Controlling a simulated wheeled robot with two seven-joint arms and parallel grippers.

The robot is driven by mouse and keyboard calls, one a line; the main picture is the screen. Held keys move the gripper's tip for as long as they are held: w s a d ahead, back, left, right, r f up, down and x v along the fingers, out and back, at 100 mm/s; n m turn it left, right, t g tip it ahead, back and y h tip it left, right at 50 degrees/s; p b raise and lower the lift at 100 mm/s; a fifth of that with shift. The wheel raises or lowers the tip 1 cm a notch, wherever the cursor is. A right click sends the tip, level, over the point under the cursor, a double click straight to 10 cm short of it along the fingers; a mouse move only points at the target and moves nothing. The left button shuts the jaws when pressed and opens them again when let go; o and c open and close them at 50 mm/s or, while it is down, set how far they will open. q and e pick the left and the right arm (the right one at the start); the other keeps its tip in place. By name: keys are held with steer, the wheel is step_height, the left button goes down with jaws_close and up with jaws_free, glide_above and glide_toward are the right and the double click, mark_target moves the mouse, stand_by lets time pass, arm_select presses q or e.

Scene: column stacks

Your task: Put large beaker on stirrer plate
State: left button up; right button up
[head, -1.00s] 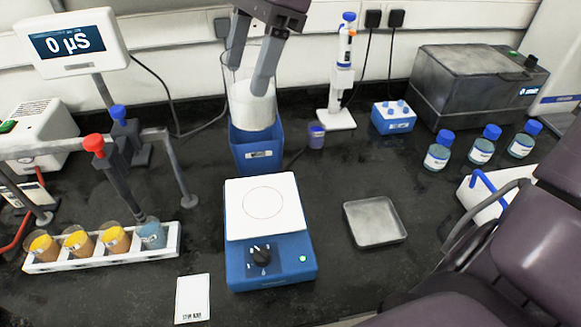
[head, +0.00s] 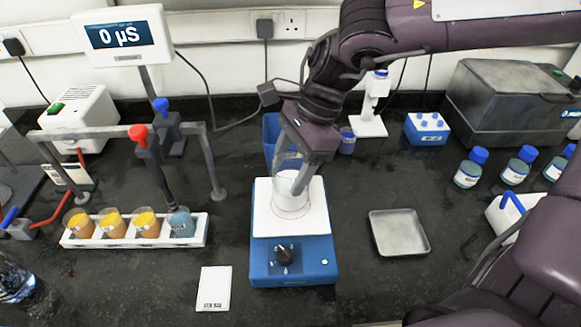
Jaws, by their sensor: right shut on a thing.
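The large beaker (head: 291,196), clear glass with white contents, is upright over the white top of the blue stirrer plate (head: 262,226). Its base appears to be on or just above the top; I cannot tell which. My right gripper (head: 298,180) comes from above and is shut on the beaker's upper wall, hiding part of its rim. The blue holder (head: 270,132) behind the plate no longer has the beaker in it and is partly hidden by my right arm. My left gripper is not in view.
A white rack (head: 130,241) of several small beakers stands left, below a grey stand with red and blue knobs. A metal tray (head: 400,233) lies right of the plate. A white card (head: 214,288) lies in front. Blue-capped bottles (head: 470,167) stand farther right.

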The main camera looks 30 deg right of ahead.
steer(key=shift+w+f, duration=0.1)
steer(key=shift+f, duration=0.65)
steer(key=shift+f, duration=0.15)
steer(key=o, duration=1.1)
